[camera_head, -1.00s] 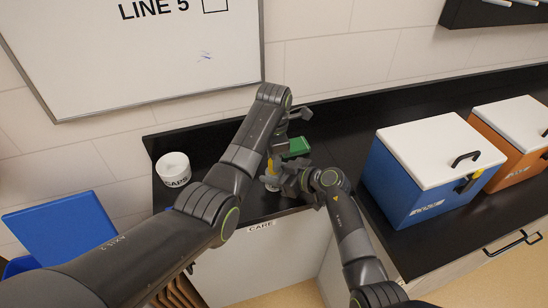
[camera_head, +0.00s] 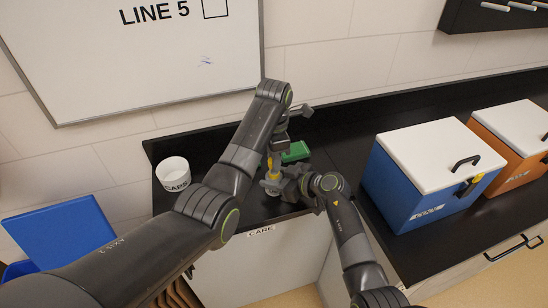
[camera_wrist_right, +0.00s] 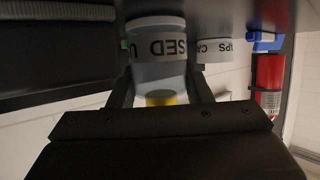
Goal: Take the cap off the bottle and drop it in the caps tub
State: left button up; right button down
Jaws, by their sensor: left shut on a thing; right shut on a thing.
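The bottle (camera_head: 271,186) is pale and stands upright near the front edge of the black counter, partly hidden by my arms. My right gripper (camera_head: 283,186) is shut on its body from the right; its fingers also flank the bottle (camera_wrist_right: 160,72) in the right wrist view. The yellow cap (camera_head: 273,164) is at the bottle's top. My left gripper (camera_head: 275,148) is shut on it from above, its fingertips mostly hidden. Whether cap and bottle are apart is unclear. The white caps tub (camera_head: 173,173) stands on the counter to the left; it also shows in the right wrist view (camera_wrist_right: 214,50).
A green object (camera_head: 296,151) lies behind my grippers. A blue box (camera_head: 400,185) with a white lid and an orange box (camera_head: 507,178) stand at the right. The counter between the caps tub and my left arm looks clear.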

pick_arm(q)
jog(key=shift+r, duration=2)
pick_arm(e)
jog(key=c, duration=0.7)
grip_release()
jog(key=shift+o, duration=0.2)
jog(key=v, duration=1.2)
